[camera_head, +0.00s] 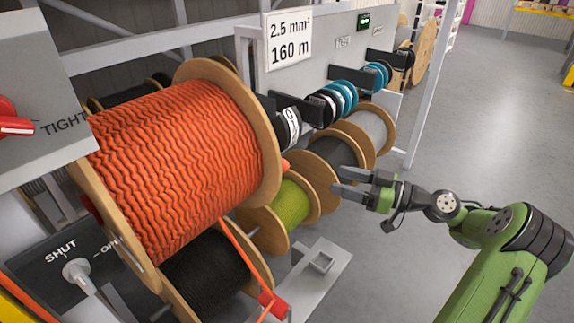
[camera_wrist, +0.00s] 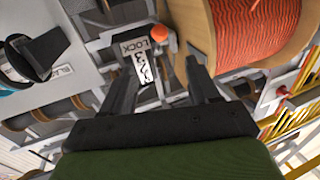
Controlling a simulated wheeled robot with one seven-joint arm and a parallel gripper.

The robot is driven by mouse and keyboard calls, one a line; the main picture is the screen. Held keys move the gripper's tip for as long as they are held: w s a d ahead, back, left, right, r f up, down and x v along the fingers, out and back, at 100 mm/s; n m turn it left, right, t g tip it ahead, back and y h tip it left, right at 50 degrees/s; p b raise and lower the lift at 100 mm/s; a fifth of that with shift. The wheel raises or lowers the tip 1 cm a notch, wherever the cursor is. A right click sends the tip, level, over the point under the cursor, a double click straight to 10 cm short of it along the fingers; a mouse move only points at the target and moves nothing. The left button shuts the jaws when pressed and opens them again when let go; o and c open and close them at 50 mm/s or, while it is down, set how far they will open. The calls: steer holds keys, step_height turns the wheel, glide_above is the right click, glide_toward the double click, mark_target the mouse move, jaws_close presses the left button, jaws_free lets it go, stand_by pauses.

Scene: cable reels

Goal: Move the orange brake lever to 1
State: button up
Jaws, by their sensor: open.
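The orange knob of the brake lever (camera_wrist: 159,33) shows in the wrist view, beside a white scale plate (camera_wrist: 140,62) marked LOCK with digits below. The knob is at the LOCK end of the plate; its exact setting is hard to read. In the head view the knob (camera_head: 285,164) is a small orange spot at the right edge of the big orange reel, mostly hidden. My gripper (camera_head: 339,181) is open and empty, to the right of the knob and apart from it. In the wrist view my gripper (camera_wrist: 160,78) has its two fingers below the knob, with the plate between them.
A large reel of orange cable (camera_head: 180,165) stands close by on the left. Grey (camera_head: 335,155) and green (camera_head: 288,212) reels are near my gripper. A red TIGHT lever (camera_head: 15,125) and a SHUT/OPEN lever (camera_head: 75,270) are at left. The floor (camera_head: 480,120) at right is clear.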

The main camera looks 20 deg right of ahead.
steer(key=x, duration=1.4)
steer(key=shift+w+a+f, duration=0.1)
steer(key=shift+w, duration=0.1)
jaws_close()
